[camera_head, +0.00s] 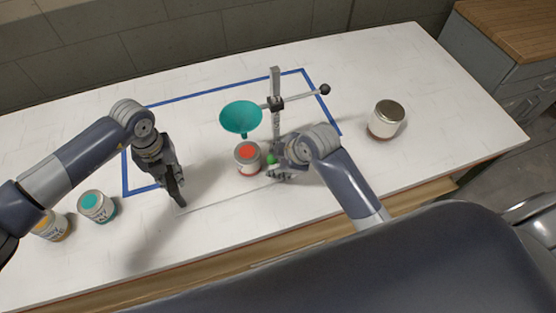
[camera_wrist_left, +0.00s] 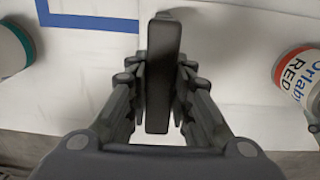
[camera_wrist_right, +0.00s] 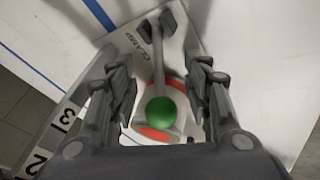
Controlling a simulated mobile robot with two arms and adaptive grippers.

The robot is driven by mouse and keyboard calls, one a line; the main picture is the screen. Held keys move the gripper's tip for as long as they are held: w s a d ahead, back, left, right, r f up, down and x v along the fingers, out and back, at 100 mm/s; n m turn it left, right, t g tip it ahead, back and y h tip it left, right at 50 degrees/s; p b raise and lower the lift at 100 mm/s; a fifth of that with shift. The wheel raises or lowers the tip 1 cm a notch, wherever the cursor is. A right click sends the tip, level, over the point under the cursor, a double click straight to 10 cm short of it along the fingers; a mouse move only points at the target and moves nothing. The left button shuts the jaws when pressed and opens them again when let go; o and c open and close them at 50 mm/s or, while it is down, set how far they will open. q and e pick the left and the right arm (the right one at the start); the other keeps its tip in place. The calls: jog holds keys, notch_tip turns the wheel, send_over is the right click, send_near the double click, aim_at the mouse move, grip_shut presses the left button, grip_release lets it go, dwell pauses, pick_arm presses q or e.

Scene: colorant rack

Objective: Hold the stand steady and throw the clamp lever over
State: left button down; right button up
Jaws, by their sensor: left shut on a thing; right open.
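The stand has an upright post (camera_head: 276,90) with a teal funnel (camera_head: 240,117) on a side arm. The clamp lever is a grey rod (camera_wrist_right: 157,62) ending in a green ball (camera_wrist_right: 161,111), near a plate marked CLAMP; the ball also shows in the head view (camera_head: 270,159). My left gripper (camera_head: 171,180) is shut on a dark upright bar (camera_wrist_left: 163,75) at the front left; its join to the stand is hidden. My right gripper (camera_wrist_right: 160,88) is open, its fingers on either side of the lever and ball with gaps. Contact is not visible.
A red-topped can (camera_head: 248,158) stands under the funnel. Blue tape (camera_head: 212,88) outlines the work area.

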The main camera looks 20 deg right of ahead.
jog(key=shift+f, duration=0.15)
grip_shut()
dwell(0.4)
